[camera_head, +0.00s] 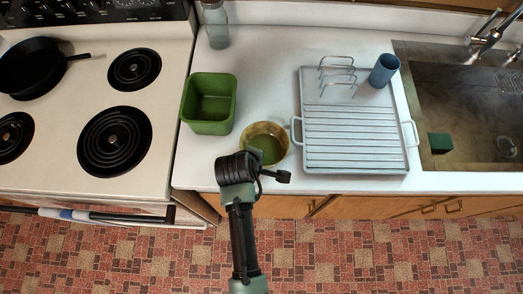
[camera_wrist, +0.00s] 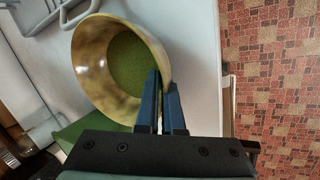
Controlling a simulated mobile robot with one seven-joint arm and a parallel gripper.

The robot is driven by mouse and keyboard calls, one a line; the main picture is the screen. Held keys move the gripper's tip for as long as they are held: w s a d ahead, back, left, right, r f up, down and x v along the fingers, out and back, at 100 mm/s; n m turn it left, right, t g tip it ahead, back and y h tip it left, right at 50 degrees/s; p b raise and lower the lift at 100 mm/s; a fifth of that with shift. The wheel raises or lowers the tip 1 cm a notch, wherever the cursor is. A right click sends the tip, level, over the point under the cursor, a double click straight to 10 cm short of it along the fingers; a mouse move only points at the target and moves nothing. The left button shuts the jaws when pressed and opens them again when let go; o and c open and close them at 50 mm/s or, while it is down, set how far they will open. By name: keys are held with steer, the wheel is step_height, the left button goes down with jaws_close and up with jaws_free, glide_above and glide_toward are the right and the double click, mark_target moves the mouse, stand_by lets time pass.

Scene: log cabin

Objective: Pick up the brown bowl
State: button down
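The brown bowl (camera_head: 279,131) is round, mottled yellow-brown outside and green inside. It is on the counter side between the green square container and the dish rack; I cannot tell whether it touches the counter. In the wrist view the bowl (camera_wrist: 92,62) fills the upper left. My gripper (camera_wrist: 164,80) has its two dark blue fingers close together at the bowl's near rim, one inside and one outside, with the wall between them. In the head view my wrist hides the fingers and the bowl's near left edge.
A green square container (camera_head: 208,126) stands just left of the bowl. A pale dish rack (camera_head: 350,170) with a blue cup (camera_head: 384,71) is close on the right. The stove (camera_head: 60,180) holds a black pan (camera_head: 32,68). The sink (camera_head: 450,110) is far right. A bottle (camera_head: 216,25) stands behind.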

step_height(320, 180, up, 10)
steer(key=shift+r+b, duration=0.1)
steer(key=shift+b, duration=0.35)
stand_by(0.3)
